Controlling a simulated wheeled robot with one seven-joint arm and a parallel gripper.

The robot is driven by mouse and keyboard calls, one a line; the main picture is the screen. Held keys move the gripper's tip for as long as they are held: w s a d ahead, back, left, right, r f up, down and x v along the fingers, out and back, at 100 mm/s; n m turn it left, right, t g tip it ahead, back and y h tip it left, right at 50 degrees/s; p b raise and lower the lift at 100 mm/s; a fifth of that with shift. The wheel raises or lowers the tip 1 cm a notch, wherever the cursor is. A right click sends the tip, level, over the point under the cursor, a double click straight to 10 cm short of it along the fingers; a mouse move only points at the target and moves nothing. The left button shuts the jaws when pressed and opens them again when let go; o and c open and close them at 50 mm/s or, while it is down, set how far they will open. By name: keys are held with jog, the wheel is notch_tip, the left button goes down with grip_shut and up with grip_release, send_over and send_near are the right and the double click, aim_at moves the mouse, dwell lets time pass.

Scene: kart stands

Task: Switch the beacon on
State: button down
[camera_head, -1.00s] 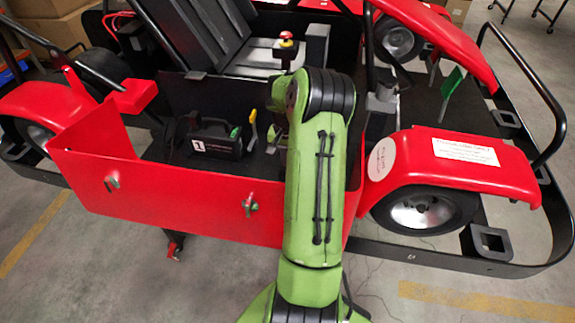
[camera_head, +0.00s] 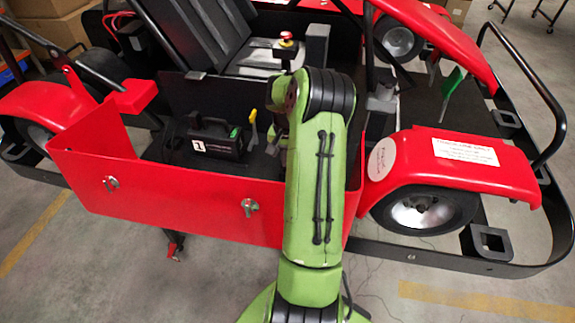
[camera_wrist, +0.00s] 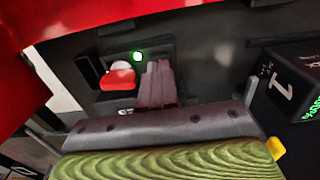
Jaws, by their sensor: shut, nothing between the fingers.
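In the wrist view, a red-and-white rocker switch (camera_wrist: 118,78) sits in a dark panel (camera_wrist: 92,45). A small green lamp (camera_wrist: 138,56) glows above and to the right of it. My gripper (camera_wrist: 157,82) is shut and empty, its fingers just right of the switch; I cannot tell if they touch the panel. In the head view, my arm hides the gripper and this switch. A red-topped knob with a yellow ring (camera_head: 287,40) stands on the kart by the seat. I cannot tell which part is the beacon.
A black case (camera_head: 216,140) labelled 1 stands inside the kart; it also shows in the wrist view (camera_wrist: 290,85). The red side panel (camera_head: 165,205) stands in front. Open floor lies before the kart.

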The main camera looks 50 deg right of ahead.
jog(key=shift+f+b, duration=0.65)
jog(key=shift+f, duration=0.25)
dwell(0.3)
jog(key=shift+r, duration=0.15)
notch_tip(320, 180, up, 7)
jog(key=p, duration=0.5)
dwell(0.4)
